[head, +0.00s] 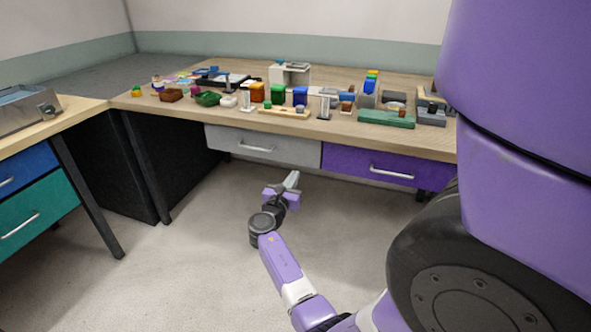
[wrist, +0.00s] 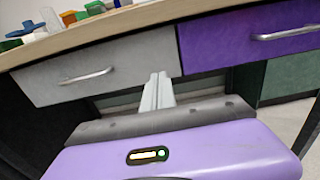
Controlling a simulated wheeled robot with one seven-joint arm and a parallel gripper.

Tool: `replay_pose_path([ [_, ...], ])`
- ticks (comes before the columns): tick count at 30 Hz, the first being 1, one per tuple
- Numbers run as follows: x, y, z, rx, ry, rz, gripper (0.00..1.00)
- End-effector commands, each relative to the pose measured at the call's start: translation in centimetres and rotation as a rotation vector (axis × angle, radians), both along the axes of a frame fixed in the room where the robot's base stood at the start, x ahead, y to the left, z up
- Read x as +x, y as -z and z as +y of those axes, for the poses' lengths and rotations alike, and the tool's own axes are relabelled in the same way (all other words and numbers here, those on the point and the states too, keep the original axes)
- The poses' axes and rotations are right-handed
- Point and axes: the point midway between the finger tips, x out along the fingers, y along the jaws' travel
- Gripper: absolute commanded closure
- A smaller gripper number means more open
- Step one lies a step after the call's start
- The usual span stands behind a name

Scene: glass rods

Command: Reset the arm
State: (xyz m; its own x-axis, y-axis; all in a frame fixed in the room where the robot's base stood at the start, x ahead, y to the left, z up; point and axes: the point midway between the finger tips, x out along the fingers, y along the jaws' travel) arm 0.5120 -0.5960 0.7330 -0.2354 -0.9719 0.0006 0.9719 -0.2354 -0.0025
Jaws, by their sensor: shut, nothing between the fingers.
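My gripper (head: 292,180) hangs at the end of my purple arm, in front of the desk and below its top, near the grey drawer in the head view. Its two grey fingers also show in the wrist view (wrist: 157,92), side by side and shut with nothing between them. The fingers point toward the desk's drawer fronts. I cannot tell the exact gap between the fingertips and the drawers.
The desk (head: 430,140) has a closed grey drawer (head: 240,136) and a closed purple drawer (head: 345,157). Many small items, including a green tray (head: 386,120), crowd its top. A second table (head: 70,112) stands left. The floor (head: 190,235) around my arm is clear.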

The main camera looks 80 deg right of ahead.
Motion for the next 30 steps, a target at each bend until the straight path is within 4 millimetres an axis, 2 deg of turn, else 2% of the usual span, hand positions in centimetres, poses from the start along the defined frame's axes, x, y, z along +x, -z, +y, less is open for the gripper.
replay_pose_path([
  [13,0.3,0.0,0.5,-0.012,-0.008,-0.048,1.00],
  [16,1.3,0.3,0.2,-0.018,-0.050,-0.174,1.00],
  [20,3.8,-0.7,0.0,-0.034,-0.142,-0.464,1.00],
  [23,5.6,-0.6,1.5,-0.013,-0.226,-0.698,1.00],
  [25,7.2,-0.4,3.4,0.021,-0.294,-0.868,1.00],
  [29,10.1,0.1,8.4,0.125,-0.413,-1.173,1.00],
  [30,10.9,0.1,10.2,0.168,-0.445,-1.263,1.00],
])
